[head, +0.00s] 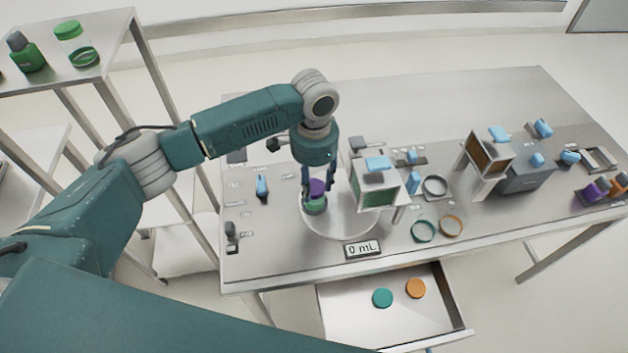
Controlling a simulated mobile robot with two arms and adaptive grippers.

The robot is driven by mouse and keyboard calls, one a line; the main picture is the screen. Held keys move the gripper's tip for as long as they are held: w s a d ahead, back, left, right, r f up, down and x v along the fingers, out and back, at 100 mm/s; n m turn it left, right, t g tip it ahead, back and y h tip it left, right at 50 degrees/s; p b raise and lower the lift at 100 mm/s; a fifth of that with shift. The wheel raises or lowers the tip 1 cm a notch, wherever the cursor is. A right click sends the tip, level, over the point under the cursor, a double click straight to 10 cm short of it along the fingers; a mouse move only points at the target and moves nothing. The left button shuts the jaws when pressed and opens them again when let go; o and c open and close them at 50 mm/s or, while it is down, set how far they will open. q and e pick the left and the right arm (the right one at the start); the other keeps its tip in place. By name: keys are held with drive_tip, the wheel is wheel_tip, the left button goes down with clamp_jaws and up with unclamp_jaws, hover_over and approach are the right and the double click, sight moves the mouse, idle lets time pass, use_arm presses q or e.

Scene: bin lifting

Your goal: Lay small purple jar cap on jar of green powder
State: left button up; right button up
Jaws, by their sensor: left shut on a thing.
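My left gripper (318,184) points down over the round white plate on the table and is shut on the small purple jar cap (317,187). The jar of green powder (315,206) stands upright on the plate, directly under the cap. The cap appears at the jar's mouth; I cannot tell whether it touches the rim. The fingers partly hide the cap and jar. My right gripper is not in view.
The round plate (340,227) has a "0 mL" display (363,249) in front. A box with a green window (377,192) stands close right of the gripper. An open drawer (345,318) below holds teal and orange caps. A shelf with green bottles is at left.

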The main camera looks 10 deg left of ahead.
use_arm(q)
drive_tip(key=shift+p, duration=0.5)
drive_tip(key=shift+f, duration=0.1)
idle(0.5)
drive_tip(key=o, duration=1.3)
drive_tip(key=shift+o, duration=0.2)
wheel_tip(320, 180, up, 3)
drive_tip(key=p, duration=0.3)
drive_tip(key=shift+r+p, duration=0.85)
drive_tip(key=shift+r, duration=1.65)
